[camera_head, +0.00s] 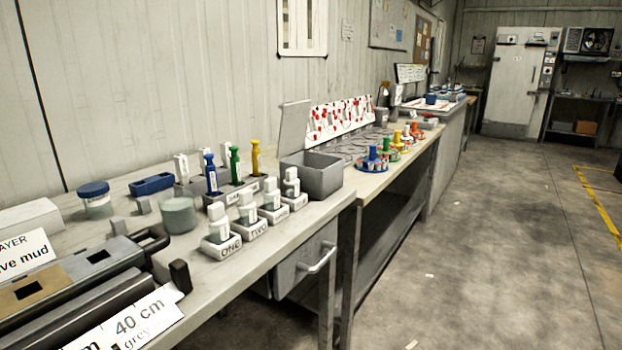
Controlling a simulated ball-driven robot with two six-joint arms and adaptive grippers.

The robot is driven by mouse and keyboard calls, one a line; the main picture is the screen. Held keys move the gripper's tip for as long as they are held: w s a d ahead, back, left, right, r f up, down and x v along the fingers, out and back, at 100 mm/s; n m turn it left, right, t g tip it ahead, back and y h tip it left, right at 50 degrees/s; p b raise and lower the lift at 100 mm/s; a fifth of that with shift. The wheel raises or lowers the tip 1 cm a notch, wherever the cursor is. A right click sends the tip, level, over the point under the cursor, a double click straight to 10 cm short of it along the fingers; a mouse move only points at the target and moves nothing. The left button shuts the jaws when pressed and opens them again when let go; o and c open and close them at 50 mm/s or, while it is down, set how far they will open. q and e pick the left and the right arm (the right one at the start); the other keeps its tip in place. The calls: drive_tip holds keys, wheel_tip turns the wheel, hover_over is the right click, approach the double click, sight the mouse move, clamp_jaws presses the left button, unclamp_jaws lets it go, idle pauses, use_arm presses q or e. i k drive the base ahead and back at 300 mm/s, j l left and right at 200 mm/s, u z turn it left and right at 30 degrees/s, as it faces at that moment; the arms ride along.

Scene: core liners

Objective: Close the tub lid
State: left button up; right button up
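A grey square tub (318,180) stands near the right end of the near bench, behind the row of numbered blocks. Its lid (294,128) stands up, nearly vertical, at the tub's back left edge, so the tub is open at the top. The inside is partly visible and looks empty, but its floor is partly hidden by the front wall. Neither of my grippers shows in the head view.
Numbered white blocks (220,248) with pale bottles stand in front of the tub. A rack (232,186) with blue, green and yellow tools is left of it. A blue-lidded jar (96,203) is farther left.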

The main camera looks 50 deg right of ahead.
sight(294, 119)
drive_tip(key=z, duration=1.45)
drive_tip(key=k+z, duration=0.1)
drive_tip(key=k+j, duration=0.05)
drive_tip(key=k, duration=0.05)
